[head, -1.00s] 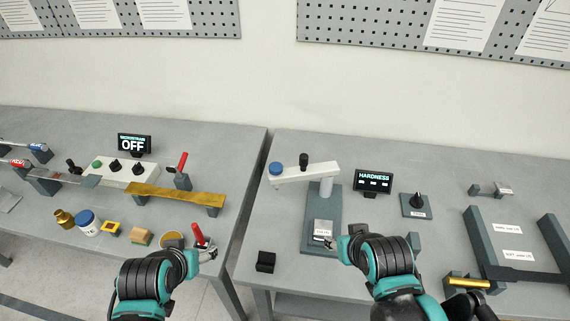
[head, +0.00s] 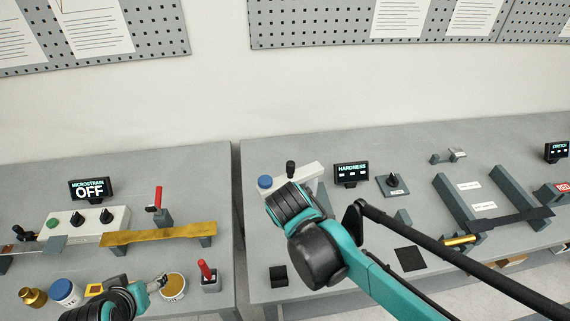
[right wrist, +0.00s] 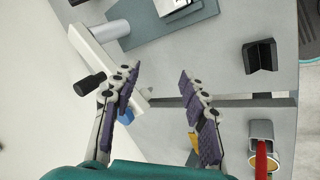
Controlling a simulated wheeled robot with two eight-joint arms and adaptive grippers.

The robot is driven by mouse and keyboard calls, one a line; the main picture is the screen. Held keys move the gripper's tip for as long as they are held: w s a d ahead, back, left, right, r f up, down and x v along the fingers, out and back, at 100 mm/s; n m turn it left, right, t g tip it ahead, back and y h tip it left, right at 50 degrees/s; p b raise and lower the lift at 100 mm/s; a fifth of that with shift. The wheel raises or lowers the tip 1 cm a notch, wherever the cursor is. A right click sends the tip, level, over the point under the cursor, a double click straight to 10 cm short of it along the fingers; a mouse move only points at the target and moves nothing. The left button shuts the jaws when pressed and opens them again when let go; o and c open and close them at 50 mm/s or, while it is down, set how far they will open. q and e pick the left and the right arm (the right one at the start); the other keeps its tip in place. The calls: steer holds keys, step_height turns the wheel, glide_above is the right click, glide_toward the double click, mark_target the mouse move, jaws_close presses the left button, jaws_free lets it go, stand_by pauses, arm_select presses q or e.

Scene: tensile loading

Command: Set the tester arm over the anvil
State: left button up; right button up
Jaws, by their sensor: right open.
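The white tester arm (head: 309,176) has a blue cap (head: 265,182) at its left end and an upright black knob (head: 290,167). In the right wrist view the tester arm (right wrist: 92,48) runs beside and partly behind one finger, with its black knob (right wrist: 90,84) outside the fingers. My right gripper (right wrist: 160,76) is open and empty above the blue-capped end. My right forearm hides it in the head view. My left gripper (head: 158,284) is at the lower left.
A black block (head: 278,276) stands near the bench's front edge. A red-handled tool (head: 207,272) stands across the gap between benches. The hardness display (head: 352,173) and a knob box (head: 393,184) stand right of the tester.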

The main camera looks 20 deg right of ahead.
mark_target(287, 167)
steer(key=w+r+n+h+p, duration=0.1)
steer(key=w+n+h, duration=0.2)
steer(key=w+n, duration=0.1)
steer(key=w+r+n+h+p, duration=0.1)
steer(key=w+n+h, duration=0.2)
steer(key=w+n, duration=0.1)
steer(key=w+a+r+n+h+p, duration=0.1)
steer(key=w+n+h+p, duration=0.1)
steer(key=w+n, duration=0.3)
steer(key=shift+r+n+g+h, duration=0.3)
steer(key=shift+r+n+h, duration=0.05)
steer(key=shift+n+h, duration=0.35)
steer(key=b+x, duration=0.1)
steer(key=x, duration=0.7)
steer(key=shift+s, duration=0.1)
jaws_close()
